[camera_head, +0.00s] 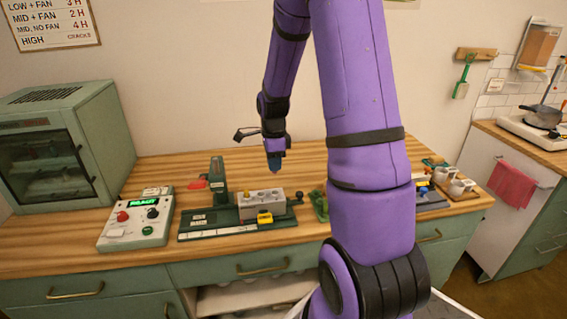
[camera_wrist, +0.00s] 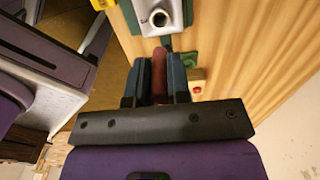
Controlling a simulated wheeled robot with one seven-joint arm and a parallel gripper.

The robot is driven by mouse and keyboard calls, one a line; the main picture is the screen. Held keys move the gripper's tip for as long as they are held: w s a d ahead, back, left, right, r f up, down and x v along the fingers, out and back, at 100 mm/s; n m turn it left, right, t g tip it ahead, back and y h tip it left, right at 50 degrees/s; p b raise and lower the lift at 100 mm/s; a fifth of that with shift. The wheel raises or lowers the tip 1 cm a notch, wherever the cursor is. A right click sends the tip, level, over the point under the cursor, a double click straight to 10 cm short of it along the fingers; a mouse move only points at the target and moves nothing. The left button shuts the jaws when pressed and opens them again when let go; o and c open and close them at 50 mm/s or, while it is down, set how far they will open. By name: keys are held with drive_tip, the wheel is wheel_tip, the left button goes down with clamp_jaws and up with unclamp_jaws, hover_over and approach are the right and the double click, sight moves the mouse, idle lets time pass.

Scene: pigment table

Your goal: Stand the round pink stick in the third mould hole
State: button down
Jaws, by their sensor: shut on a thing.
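My gripper (camera_head: 275,168) is shut on the round pink stick (camera_wrist: 159,74), which shows as a dull red strip between the two dark teal fingers (camera_wrist: 159,68) in the wrist view. In the head view the stick cannot be made out. The grey mould block (camera_head: 252,209) sits on a green press base, with a row of holes on its top. Something yellow shows at its left end. My gripper hangs above and apart from the block, seemingly over or behind its right part. In the wrist view the mould's end (camera_wrist: 148,24) shows one round hole beyond the fingertips.
A green press post (camera_head: 217,180) stands left of the mould, with a control box (camera_head: 138,220) further left. A yellow piece (camera_head: 265,217) is on the mould's front. A dark knob (camera_head: 299,195) and a green object (camera_head: 319,205) are at the right. My arm hides table beyond.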

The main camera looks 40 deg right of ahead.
sight(275, 189)
drive_tip(key=shift+f, duration=5)
drive_tip(key=c, duration=1)
unclamp_jaws()
drive_tip(key=shift+r, duration=0.1)
wheel_tip(275, 189, up, 11)
drive_tip(key=shift+f, duration=0.2)
